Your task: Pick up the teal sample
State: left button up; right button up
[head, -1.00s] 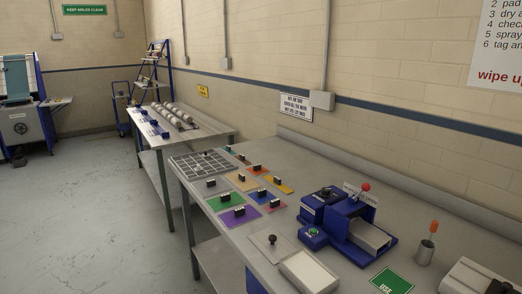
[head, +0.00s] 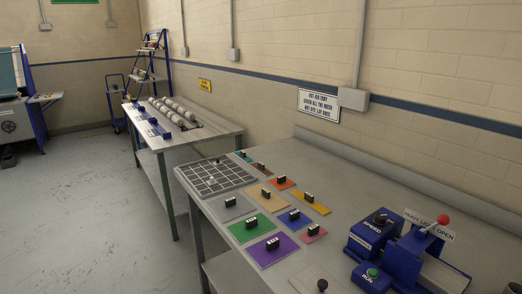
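The teal sample (head: 240,158) is a small flat swatch with a dark clip-like handle on top. It lies on the grey table at the far end of the group of coloured samples, beside the far right corner of the gridded tray (head: 232,184). A brown sample (head: 264,171) lies just nearer than it. Neither of my grippers is in the head view.
Several other handled samples, including green (head: 240,233), purple (head: 262,256) and yellow (head: 322,208), lie nearer on the table (head: 370,198). A blue press (head: 413,252) with a red-knobbed lever stands at the right. A roller table (head: 212,139) stands behind. The floor at left is clear.

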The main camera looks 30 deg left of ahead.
aim_at(241, 154)
jog(key=i+j, duration=0.15)
jog(key=j, duration=0.45)
jog(key=i+j+z, duration=0.15)
jog(key=j, duration=0.5)
jog(key=i+j, duration=0.15)
jog(key=j, duration=0.5)
jog(key=i+j+z, duration=0.15)
jog(key=j, duration=1.1)
jog(key=i+z, duration=0.05)
